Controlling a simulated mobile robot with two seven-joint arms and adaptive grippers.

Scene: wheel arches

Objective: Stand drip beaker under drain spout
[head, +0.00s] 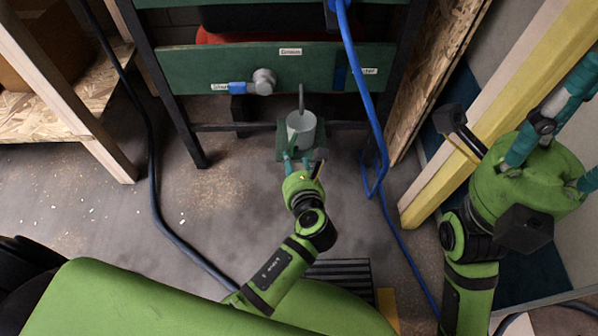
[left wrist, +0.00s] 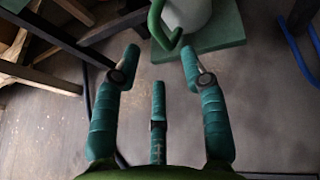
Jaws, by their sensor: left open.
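A pale grey beaker (head: 301,126) stands on a small green platform (head: 283,148) in front of the green frame. In the left wrist view the beaker (left wrist: 190,14) is cut by the top edge, and its green loop handle (left wrist: 157,28) faces my left gripper (left wrist: 158,68). That gripper is open and empty, its fingertips just short of the handle. It also shows in the head view (head: 304,162). A grey round fitting with a blue end (head: 262,81), possibly the drain spout, juts from the panel to the beaker's left. My right gripper (head: 555,125) is raised at the right, partly cut off.
A green panel (head: 200,66) with small labels crosses the back. A blue hose (head: 362,80) hangs right of the beaker; a dark cable (head: 152,165) runs along the left floor. Wooden posts stand at left and right. The floor left of my left gripper is mostly clear.

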